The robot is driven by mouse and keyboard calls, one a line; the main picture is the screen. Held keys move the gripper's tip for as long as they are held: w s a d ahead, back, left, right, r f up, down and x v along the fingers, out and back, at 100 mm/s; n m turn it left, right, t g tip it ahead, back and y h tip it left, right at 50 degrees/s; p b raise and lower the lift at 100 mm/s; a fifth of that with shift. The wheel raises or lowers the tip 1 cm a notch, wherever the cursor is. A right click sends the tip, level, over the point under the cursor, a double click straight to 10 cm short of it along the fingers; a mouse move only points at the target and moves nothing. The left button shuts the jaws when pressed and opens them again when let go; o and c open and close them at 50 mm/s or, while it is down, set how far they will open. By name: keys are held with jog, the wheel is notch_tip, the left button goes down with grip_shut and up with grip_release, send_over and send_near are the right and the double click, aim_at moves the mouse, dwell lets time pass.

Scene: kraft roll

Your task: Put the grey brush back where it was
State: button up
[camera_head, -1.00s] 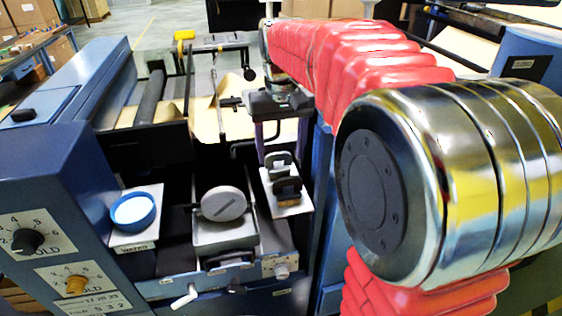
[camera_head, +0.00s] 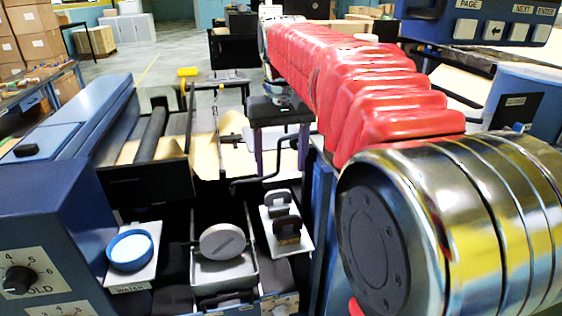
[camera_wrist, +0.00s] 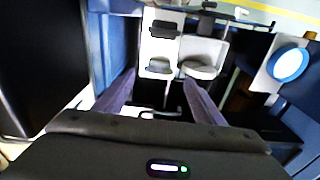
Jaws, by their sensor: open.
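A white plate (camera_head: 299,243) on the machine holds two brushes standing one behind the other. The grey brush (camera_head: 278,202) is at the far end, and a dark brush (camera_head: 287,230) with a brown lower part is nearer. My gripper (camera_head: 281,165) is open and empty, with its two purple fingers apart behind and above the grey brush. In the wrist view the grey brush (camera_wrist: 158,67) shows upright on the plate, between and beyond the fingertips (camera_wrist: 157,82), apart from them. The dark brush (camera_wrist: 163,29) shows farther off. The grey brush's base is partly hard to see.
Left of the plate is a grey tray (camera_head: 223,273) with a round grey disc (camera_head: 222,241). Farther left is a blue-rimmed bowl (camera_head: 130,250) on a white plate. Dark machine rollers (camera_head: 150,138) and a blue housing (camera_head: 50,200) stand at left.

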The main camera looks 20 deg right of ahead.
dwell(0.3)
jog(key=s+a+f+t, duration=0.1)
jog(key=s+a+f, duration=0.2)
jog(key=s, duration=0.3)
jog(key=s+a+f+n+t, duration=0.1)
jog(key=s+a+f+t, duration=0.1)
jog(key=s+f, duration=0.3)
jog(key=s+a+f+n+t, duration=0.1)
jog(key=s+a+f+t, duration=0.1)
jog(key=s+a+f, duration=0.2)
jog(key=s+a, duration=0.1)
jog(key=s, duration=0.2)
jog(key=shift+s+f, duration=0.2)
jog(key=shift+f, duration=0.1)
jog(key=shift+c, duration=0.4)
dwell(0.4)
